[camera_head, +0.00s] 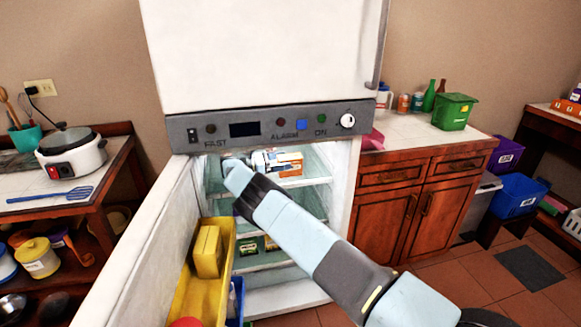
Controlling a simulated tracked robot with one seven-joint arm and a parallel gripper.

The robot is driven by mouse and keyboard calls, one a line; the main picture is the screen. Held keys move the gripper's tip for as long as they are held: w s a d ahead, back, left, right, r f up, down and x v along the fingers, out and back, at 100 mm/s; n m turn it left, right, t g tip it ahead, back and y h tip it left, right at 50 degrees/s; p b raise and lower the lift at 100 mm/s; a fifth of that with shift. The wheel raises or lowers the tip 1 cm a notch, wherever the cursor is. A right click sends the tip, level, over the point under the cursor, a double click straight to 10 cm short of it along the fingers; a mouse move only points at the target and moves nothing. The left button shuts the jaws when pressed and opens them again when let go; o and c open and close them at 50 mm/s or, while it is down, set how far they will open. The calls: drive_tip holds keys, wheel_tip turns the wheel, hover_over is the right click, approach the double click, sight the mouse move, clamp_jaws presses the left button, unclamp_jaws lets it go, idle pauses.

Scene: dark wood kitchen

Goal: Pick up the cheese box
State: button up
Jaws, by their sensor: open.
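An orange and white box (291,169) lies on the top shelf of the open fridge. It may be the cheese box, but its label is too small to read. My gripper (272,160) reaches into the fridge at that shelf, right at the left side of this box. The gripper is open; its fingers are small in view, and I cannot tell whether they touch the box or lie around it. My arm comes in from the lower right and hides part of the lower shelves.
The fridge door (138,262) stands open at left, with a yellow bin (187,292) holding a yellow block-shaped item (208,250). Small green packs (248,246) sit on a lower shelf. Counters with a cooker (72,154) and a green bin (454,111) flank the fridge.

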sight(290, 159)
drive_tip(key=shift+x, duration=1.9)
drive_tip(key=shift+w, duration=0.1)
drive_tip(key=shift+c, duration=0.2)
drive_tip(key=shift+a, duration=0.1)
drive_tip(key=c, duration=1.1)
drive_tip(key=shift+r, duration=0.1)
drive_tip(key=shift+c, duration=0.2)
